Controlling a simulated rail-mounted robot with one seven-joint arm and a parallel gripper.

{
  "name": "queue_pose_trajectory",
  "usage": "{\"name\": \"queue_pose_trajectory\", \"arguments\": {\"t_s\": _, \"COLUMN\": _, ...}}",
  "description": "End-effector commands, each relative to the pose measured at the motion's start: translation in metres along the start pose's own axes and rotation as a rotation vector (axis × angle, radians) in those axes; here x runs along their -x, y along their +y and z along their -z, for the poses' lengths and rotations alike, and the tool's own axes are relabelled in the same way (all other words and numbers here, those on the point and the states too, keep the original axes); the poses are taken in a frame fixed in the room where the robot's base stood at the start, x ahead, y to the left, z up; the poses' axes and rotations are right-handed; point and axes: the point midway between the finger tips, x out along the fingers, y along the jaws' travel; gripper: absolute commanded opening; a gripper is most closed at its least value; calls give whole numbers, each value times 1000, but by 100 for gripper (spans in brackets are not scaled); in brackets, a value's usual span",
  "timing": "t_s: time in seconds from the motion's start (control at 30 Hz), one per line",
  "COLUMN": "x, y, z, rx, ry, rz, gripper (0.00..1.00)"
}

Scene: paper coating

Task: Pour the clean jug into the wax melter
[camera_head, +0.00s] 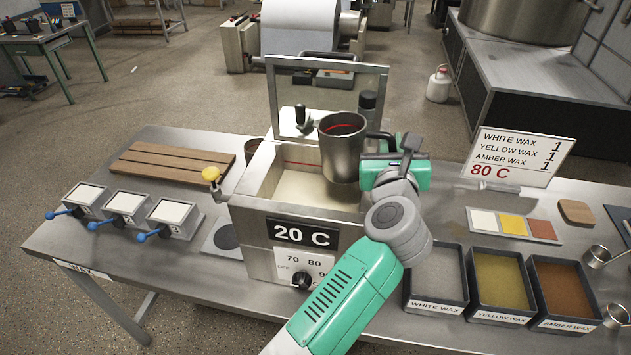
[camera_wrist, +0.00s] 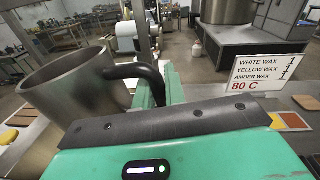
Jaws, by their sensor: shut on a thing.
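A grey metal jug (camera_head: 342,155) with a dark handle hangs over the right part of the open wax melter (camera_head: 300,245). My gripper (camera_head: 392,150) is shut on the jug's handle, to the right of the jug. The jug looks nearly upright in the head view, with a red line inside its rim. The jug (camera_wrist: 75,95) also shows in the wrist view, its handle running to my gripper. The melter's display reads 20 C, and its tank holds a pale surface. The melter's lid (camera_head: 328,85) stands raised behind it. The jug's lower contents are hidden.
Trays of white wax (camera_head: 437,275), yellow wax (camera_head: 500,280) and amber wax (camera_head: 563,290) stand right of the melter. A sign (camera_head: 518,157) reads 80 C. A wooden board (camera_head: 172,163) and several small white-topped blocks (camera_head: 130,205) lie left. A dark bottle (camera_head: 367,103) stands behind the jug.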

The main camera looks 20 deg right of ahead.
Motion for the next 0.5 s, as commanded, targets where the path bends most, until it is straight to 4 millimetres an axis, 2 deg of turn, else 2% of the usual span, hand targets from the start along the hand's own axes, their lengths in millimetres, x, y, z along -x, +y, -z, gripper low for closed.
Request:
{"name": "queue_pose_trajectory", "arguments": {"t_s": 0.03, "x": 0, "y": 3, "z": 11, "rx": -57, "ry": -11, "rz": -1, "gripper": 0}}
{"name": "queue_pose_trajectory", "arguments": {"t_s": 0.1, "x": -1, "y": 4, "z": 18, "rx": -129, "ry": -25, "rz": -1, "gripper": 0}}
{"name": "queue_pose_trajectory", "arguments": {"t_s": 0.37, "x": -1, "y": 3, "z": 13, "rx": -137, "ry": -28, "rz": 0, "gripper": 0}}
{"name": "queue_pose_trajectory", "arguments": {"t_s": 0.5, "x": 0, "y": 2, "z": 4, "rx": -136, "ry": -28, "rz": 0, "gripper": 0}}
